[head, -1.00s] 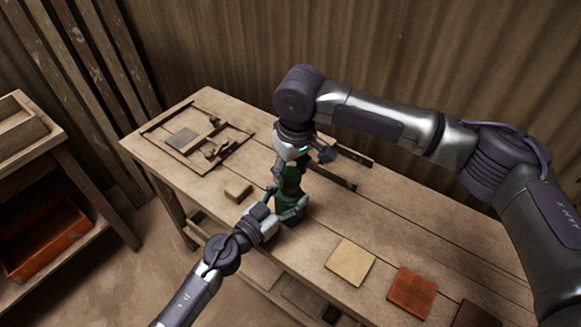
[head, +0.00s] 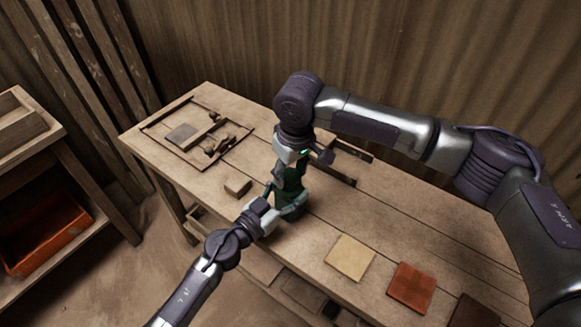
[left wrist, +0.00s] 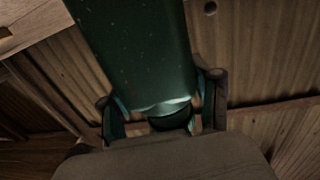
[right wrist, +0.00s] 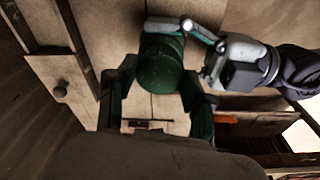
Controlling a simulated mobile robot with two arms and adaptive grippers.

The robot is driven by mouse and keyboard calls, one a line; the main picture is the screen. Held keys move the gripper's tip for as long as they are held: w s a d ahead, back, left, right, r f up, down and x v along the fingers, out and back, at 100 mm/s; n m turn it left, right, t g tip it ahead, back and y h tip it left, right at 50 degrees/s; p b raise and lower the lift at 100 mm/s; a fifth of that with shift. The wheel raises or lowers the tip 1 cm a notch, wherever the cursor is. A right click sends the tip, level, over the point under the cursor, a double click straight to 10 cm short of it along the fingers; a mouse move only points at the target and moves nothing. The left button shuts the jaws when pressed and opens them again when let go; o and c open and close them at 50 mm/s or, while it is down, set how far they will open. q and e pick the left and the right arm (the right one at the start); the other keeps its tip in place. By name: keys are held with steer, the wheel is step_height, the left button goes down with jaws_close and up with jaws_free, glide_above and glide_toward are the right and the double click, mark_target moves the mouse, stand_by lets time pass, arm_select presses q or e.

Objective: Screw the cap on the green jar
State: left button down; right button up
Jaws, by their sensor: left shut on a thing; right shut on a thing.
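The green jar (head: 291,205) stands upright on the workbench, partly hidden by my grippers. My left gripper (head: 288,208) is shut around its body from the front left. In the left wrist view the dark green jar wall (left wrist: 140,50) fills the space between the fingers. My right gripper (head: 291,170) points down over the jar and is shut at its top. In the right wrist view a green round top, the cap (right wrist: 158,72), sits between the right fingers. The seam between cap and jar is not clear, so I cannot tell how tightly they meet.
A small wooden block (head: 237,186) lies left of the jar. A wooden frame with tools (head: 196,140) lies at the back left. A cream tile (head: 350,257), a red tile (head: 411,287) and a dark tile (head: 472,312) lie to the right. A dark rail is behind the jar.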

steer(key=shift+f, duration=0.55)
stand_by(0.5)
steer(key=m, duration=0.5)
steer(key=shift+a, duration=0.2)
steer(key=m+h, duration=0.1)
steer(key=m, duration=0.9)
steer(key=shift+a+h, duration=0.15)
steer(key=shift+h, duration=0.15)
steer(key=m, duration=0.3)
steer(key=m+g, duration=0.1)
steer(key=m, duration=0.4)
steer(key=shift+w+h, duration=0.15)
steer(key=shift+h, duration=0.15)
steer(key=m, duration=0.6)
steer(key=shift+g, duration=0.3)
